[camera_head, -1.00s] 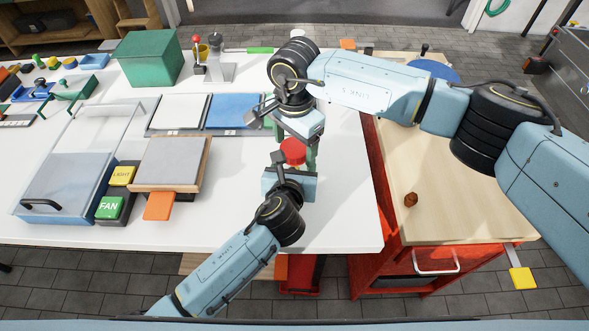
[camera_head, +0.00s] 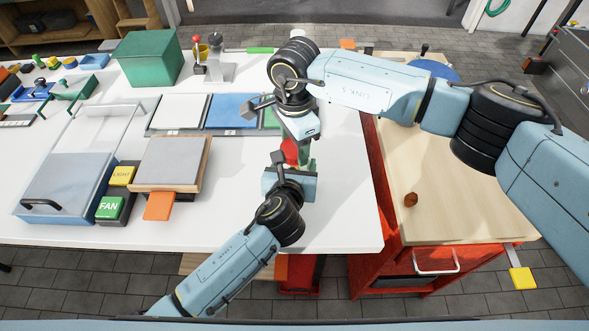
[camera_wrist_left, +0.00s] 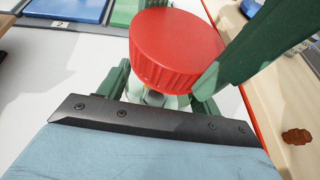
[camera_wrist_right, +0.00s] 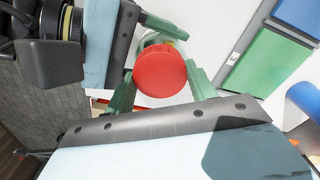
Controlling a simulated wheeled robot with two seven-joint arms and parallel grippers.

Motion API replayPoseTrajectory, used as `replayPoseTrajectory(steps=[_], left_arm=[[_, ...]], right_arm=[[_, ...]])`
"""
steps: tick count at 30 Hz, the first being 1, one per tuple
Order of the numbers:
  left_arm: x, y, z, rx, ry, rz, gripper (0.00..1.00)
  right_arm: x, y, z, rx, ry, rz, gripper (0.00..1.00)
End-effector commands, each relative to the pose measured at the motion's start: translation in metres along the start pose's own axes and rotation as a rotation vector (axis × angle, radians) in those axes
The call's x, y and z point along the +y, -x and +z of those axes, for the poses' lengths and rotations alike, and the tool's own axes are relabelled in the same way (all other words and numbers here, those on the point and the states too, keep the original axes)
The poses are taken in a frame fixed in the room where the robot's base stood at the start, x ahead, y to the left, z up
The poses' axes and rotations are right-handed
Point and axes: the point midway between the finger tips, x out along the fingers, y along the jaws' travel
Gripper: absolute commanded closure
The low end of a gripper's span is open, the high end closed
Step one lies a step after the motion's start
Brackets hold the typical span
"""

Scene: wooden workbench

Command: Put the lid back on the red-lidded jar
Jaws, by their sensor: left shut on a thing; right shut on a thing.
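The red lid (camera_head: 290,152) is at the mouth of the jar, between my two grippers. In the left wrist view the ribbed lid (camera_wrist_left: 178,45) covers the top of the clear jar (camera_wrist_left: 153,98). I cannot tell if it is fully seated. My left gripper (camera_wrist_left: 158,92) is shut on the jar body, below the lid. My right gripper (camera_wrist_right: 162,78) is shut on the lid from above, its green fingers on either side. In the right wrist view part of the jar (camera_wrist_right: 158,38) shows beyond the lid; the rest is hidden.
On the white table (camera_head: 230,232) are a blue panel (camera_head: 234,111), a grey tilted board (camera_head: 168,160), FAN (camera_head: 110,209) and LIGHT (camera_head: 122,176) buttons and a green box (camera_head: 150,58). A wooden-topped red cart (camera_head: 450,215) stands right, with a small brown object (camera_head: 411,199).

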Motion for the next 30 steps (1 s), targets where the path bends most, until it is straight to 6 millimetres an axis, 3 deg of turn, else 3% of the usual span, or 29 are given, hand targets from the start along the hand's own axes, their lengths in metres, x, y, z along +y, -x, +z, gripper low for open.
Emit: replayPoseTrajectory(steps=[5,6,11,20,30], left_arm=[[0.0,0.0,-0.001,0.001,0.001,0.001,0.99],[0.0,0.0,-0.001,0.002,0.001,0.001,0.99],[0.0,0.0,-0.001,0.001,0.001,0.001,0.99],[0.001,0.0,-0.001,0.002,0.002,0.001,0.99],[0.0,0.0,-0.001,0.001,0.001,0.001,0.99]], right_arm=[[0.0,0.0,0.0,0.0,0.002,0.001,0.72],[0.0,0.0,0.0,0.0,0.002,0.001,0.42],[0.0,0.0,0.0,0.0,0.003,0.001,0.23],[0.001,0.003,0.0,0.0,0.004,0.002,0.23],[0.0,0.043,0.0,0.0,0.003,-0.001,0.23]])
